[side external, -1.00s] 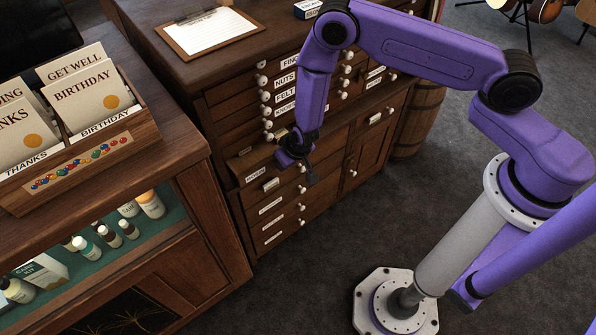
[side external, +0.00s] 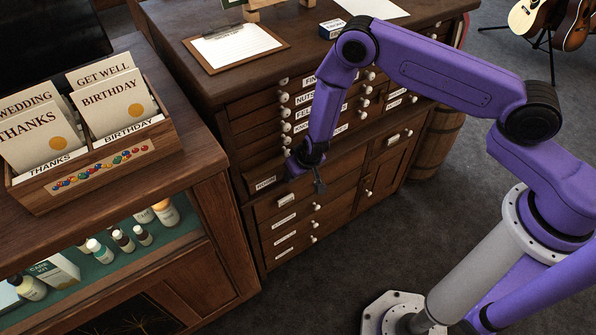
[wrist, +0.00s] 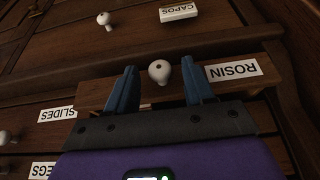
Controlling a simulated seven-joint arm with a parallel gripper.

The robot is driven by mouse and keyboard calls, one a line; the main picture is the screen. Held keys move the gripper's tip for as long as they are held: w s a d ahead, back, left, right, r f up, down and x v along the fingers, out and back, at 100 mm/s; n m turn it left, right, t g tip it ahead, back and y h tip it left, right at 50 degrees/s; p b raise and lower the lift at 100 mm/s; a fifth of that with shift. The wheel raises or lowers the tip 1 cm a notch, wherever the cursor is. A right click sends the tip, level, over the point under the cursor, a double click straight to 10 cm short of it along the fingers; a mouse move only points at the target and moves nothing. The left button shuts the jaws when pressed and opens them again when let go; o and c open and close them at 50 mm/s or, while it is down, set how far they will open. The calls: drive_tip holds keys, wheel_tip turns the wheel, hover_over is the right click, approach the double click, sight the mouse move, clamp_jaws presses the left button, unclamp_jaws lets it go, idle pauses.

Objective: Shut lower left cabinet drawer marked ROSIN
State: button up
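The ROSIN drawer stands out a little from the front of the dark wood cabinet, at the lower left of the side view; its white label (side external: 265,183) shows left of my gripper (side external: 318,184). In the wrist view the label reads ROSIN (wrist: 233,70), upside down. The drawer's round white knob (wrist: 159,71) sits between the two blue fingertips of my gripper (wrist: 158,72), with a gap on each side. My gripper is open around it. In the side view my gripper and arm hide the knob and part of the drawer front.
A CAPOS drawer label (wrist: 178,12) and a white knob (wrist: 104,19) are close by. Several small knobbed drawers (side external: 285,113) lie above. A display counter with a card box (side external: 95,150) stands at left. A barrel (side external: 436,142) stands right. The floor in front is clear.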

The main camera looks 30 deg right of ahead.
drive_tip(key=shift+s+r, duration=0.1)
drive_tip(key=v, duration=1.7)
drive_tip(key=shift+r, duration=0.15)
drive_tip(key=shift+a+f, duration=0.1)
drive_tip(key=shift+f, duration=0.1)
drive_tip(key=c, duration=0.9)
drive_tip(key=a+f+m+t, duration=0.1)
drive_tip(key=f+m, duration=0.1)
drive_tip(key=a+f+m+t+h, duration=0.1)
drive_tip(key=f+m, duration=0.2)
drive_tip(key=s+a+f+m+t+h, duration=0.1)
drive_tip(key=f+m, duration=0.1)
drive_tip(key=m, duration=0.1)
drive_tip(key=shift+f, duration=0.35)
clamp_jaws()
drive_tip(key=m+t+y, duration=0.2)
drive_tip(key=m+t, duration=0.5)
drive_tip(key=m, duration=0.3)
approach(278, 177)
drive_tip(key=x, duration=0.5)
drive_tip(key=shift+w+f, duration=0.1)
drive_tip(key=shift+w, duration=0.65)
